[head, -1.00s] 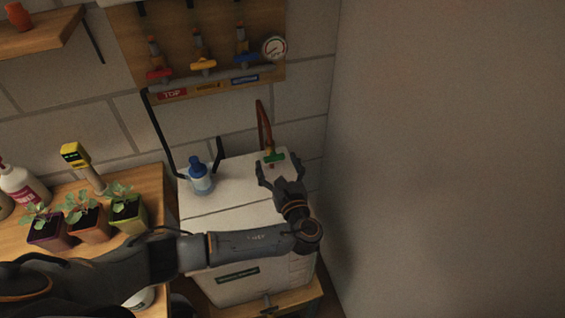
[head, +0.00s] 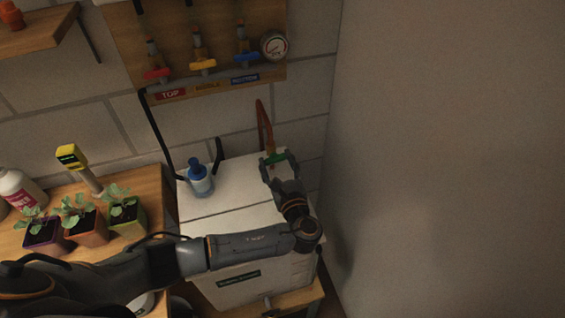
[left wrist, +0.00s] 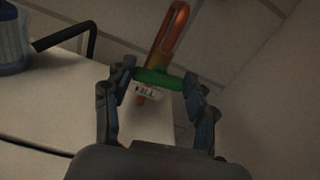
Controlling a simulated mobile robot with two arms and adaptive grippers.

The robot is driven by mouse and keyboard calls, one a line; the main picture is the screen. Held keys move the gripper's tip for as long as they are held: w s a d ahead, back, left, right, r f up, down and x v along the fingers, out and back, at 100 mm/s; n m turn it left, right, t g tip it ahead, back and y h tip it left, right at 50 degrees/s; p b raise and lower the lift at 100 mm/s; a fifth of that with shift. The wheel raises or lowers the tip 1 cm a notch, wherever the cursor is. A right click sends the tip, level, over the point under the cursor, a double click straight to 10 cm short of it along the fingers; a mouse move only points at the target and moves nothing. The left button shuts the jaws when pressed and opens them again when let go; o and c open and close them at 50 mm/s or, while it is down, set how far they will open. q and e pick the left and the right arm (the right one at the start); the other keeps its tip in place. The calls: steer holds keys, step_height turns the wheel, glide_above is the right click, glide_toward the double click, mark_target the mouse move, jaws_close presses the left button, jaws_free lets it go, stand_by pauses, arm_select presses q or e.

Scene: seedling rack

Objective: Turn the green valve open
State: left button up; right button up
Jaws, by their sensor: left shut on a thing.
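The green valve (head: 275,158) is a small green bar handle at the foot of a reddish-brown pipe (head: 264,125), over the back right of the white tank (head: 232,205). My left gripper (head: 278,163) is at the valve, with a finger at each end of the handle. In the left wrist view the green handle (left wrist: 158,78) lies crosswise between the two fingertips, and a small printed tag (left wrist: 145,91) hangs below it. The left gripper is shut on the handle. My right gripper is not in view.
A blue-capped bottle (head: 199,178) stands on the tank's left side. Potted seedlings (head: 84,226) and a yellow meter (head: 72,156) are on the wooden bench at left. Red, yellow and blue valves (head: 203,64) and a gauge (head: 274,46) are on the wall board. A bare wall is at right.

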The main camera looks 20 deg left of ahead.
arm_select(q)
steer(key=n+b, duration=0.1)
steer(key=n, duration=0.3)
steer(key=shift+b, duration=0.3)
steer(key=shift+n, duration=0.6)
steer(key=o, duration=1.2)
steer(key=shift+s+d+r, duration=0.1)
steer(key=shift+c, duration=0.2)
